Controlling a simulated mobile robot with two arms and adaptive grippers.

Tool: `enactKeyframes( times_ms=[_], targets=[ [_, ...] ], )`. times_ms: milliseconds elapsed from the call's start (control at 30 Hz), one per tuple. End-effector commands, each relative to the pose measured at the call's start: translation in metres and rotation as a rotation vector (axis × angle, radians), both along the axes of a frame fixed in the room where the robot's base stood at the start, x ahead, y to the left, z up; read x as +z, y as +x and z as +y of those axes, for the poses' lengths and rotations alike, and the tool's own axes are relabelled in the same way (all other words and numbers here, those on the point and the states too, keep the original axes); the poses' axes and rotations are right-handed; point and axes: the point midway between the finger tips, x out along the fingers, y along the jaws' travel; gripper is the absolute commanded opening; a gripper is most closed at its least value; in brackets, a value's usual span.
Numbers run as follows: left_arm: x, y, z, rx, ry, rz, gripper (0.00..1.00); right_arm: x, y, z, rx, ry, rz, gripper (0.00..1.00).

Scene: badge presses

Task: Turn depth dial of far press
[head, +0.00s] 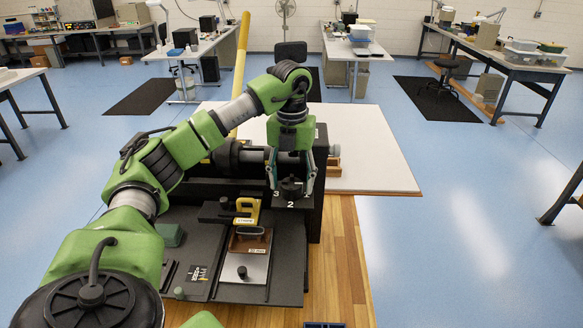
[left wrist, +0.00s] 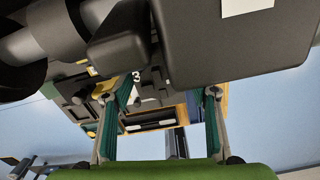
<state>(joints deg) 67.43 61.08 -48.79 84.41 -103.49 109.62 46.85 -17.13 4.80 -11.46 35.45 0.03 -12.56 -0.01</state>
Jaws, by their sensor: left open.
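The black press (head: 225,190) stands on a wooden-topped bench in the head view. A dark round dial (head: 291,187) sits at its right side, with white numbers 3 and 2 beside it. My left gripper (head: 291,184) points down over the dial, its open fingers on either side of it; contact cannot be told. In the left wrist view my open left gripper (left wrist: 161,95) shows both teal-padded fingers apart, with the number 3 (left wrist: 137,76) between them. The dial is hard to make out there. My right gripper is not in view.
A yellow lever (head: 243,65) rises behind the press. A white board (head: 375,150) lies behind right. Bare wood (head: 343,270) is clear at the right.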

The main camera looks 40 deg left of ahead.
Motion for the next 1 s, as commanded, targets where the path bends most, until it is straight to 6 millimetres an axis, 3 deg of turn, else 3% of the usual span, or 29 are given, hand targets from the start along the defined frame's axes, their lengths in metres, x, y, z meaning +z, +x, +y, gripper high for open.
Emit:
enactKeyframes(
  times_ms=[300,500,700,1000],
  targets=[
    [0.058,0.001,0.000,0.000,0.000,-0.007,0.53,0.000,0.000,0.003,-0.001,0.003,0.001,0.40],
    [0.083,0.001,0.000,0.001,0.001,-0.005,0.53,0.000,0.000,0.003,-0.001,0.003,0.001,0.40],
    [0.103,0.001,0.000,-0.001,0.000,-0.004,0.53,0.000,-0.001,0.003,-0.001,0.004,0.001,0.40],
    [0.115,0.000,0.000,0.001,0.000,0.000,0.53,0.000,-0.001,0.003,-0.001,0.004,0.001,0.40]
  ],
)
